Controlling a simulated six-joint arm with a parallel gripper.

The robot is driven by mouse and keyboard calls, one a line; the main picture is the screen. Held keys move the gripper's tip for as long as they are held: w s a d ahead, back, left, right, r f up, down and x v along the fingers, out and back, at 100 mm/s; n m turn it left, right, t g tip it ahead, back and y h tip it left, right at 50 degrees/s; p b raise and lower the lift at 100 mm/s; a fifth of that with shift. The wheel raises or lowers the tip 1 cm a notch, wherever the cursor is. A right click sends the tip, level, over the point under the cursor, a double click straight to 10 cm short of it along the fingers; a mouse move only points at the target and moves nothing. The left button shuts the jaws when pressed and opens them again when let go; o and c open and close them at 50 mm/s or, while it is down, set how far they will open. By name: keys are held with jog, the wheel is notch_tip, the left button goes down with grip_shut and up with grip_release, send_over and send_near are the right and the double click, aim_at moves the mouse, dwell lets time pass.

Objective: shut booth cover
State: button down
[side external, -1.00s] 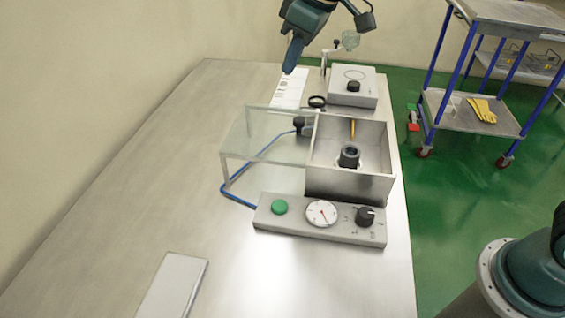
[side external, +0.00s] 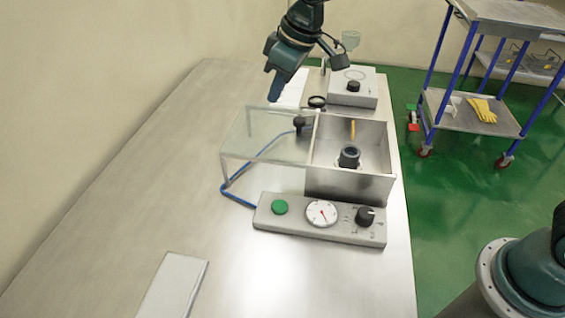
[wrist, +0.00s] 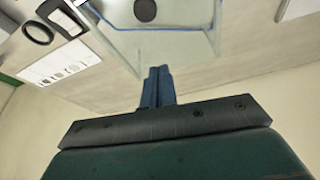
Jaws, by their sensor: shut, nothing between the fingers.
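The booth is an open-topped grey metal box (side external: 350,185) in the middle of the bench, with a dark round fitting (side external: 349,157) inside it. Its clear cover (side external: 262,150) stands open to the left of the box, over the bench. A dark knob-like part (side external: 299,123) shows near the cover's right side. My gripper (side external: 274,97) is shut and empty, above the bench just behind the cover's far edge. In the wrist view the closed blue fingers (wrist: 158,85) point toward the clear cover (wrist: 165,45), apart from it as far as I can tell.
A control panel (side external: 290,222) with green button, gauge and knob lies in front of the box. A blue hose (side external: 235,194) runs beside the cover. A grey device (side external: 352,90) and black ring (side external: 317,101) are behind. The left bench is mostly clear.

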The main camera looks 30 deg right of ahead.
aim_at(282, 128)
jog(key=shift+w+f, duration=0.1)
jog(key=shift+f, duration=1.45)
jog(key=shift+s+d+f, duration=0.15)
jog(key=shift+s+d, duration=0.3)
jog(key=shift+s, duration=0.2)
jog(key=shift+s+d+f, duration=0.15)
jog(key=shift+s+d, duration=0.25)
jog(key=shift+s, duration=0.2)
jog(key=s+d, duration=1.2)
jog(key=shift+s+d, duration=0.25)
notch_tip(282, 128, up, 10)
jog(key=shift+w+a, duration=0.25)
jog(key=shift+w, duration=0.05)
